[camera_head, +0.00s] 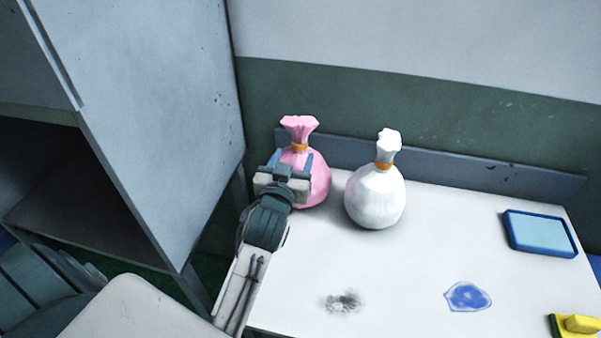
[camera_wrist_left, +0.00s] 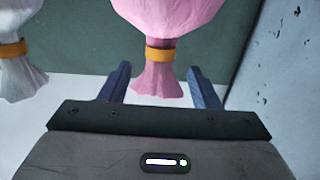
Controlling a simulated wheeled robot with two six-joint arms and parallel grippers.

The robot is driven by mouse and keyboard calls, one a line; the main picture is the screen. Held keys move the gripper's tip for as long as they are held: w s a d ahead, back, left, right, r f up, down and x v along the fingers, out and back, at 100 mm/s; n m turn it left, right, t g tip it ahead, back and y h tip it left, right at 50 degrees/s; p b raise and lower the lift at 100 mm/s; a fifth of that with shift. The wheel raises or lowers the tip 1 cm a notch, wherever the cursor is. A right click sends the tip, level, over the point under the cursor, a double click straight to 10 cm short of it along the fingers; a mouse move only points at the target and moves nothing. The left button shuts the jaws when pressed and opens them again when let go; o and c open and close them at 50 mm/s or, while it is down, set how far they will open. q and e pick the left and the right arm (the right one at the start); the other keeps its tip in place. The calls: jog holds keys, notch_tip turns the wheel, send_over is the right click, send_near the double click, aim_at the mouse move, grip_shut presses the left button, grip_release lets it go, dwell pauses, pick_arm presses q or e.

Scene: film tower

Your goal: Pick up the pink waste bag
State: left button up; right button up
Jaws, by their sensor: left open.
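The pink waste bag (camera_head: 316,183), tied with an orange band, stands upright on the white table (camera_head: 410,265) near its back left corner. My left gripper (camera_head: 291,160) is open in front of the bag and hides part of its body. In the left wrist view the pink bag (camera_wrist_left: 165,18) appears upside down. Its gathered top shows between the two blue open fingers (camera_wrist_left: 160,85), with nothing clamped. I cannot tell whether the fingers touch the bag. My right gripper is not in view.
A white waste bag (camera_head: 375,198) stands close to the right of the pink one. A grey cabinet (camera_head: 160,110) rises left of the table. A blue tray (camera_head: 540,233), blue spill (camera_head: 467,296), dark stain (camera_head: 342,301) and yellow sponge (camera_head: 582,324) are on the table.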

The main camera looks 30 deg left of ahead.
aim_at(298, 146)
pick_arm(q)
jog(key=shift+x, duration=0.95)
jog(key=p+x, duration=0.2)
jog(key=x, duration=0.2)
jog(key=shift+w+a, duration=0.1)
jog(key=shift+w, duration=0.05)
jog(key=shift+w+a+f, duration=0.15)
jog(key=shift+w+f, duration=0.1)
jog(key=shift+w, duration=0.3)
jog(key=c, duration=1)
grip_shut()
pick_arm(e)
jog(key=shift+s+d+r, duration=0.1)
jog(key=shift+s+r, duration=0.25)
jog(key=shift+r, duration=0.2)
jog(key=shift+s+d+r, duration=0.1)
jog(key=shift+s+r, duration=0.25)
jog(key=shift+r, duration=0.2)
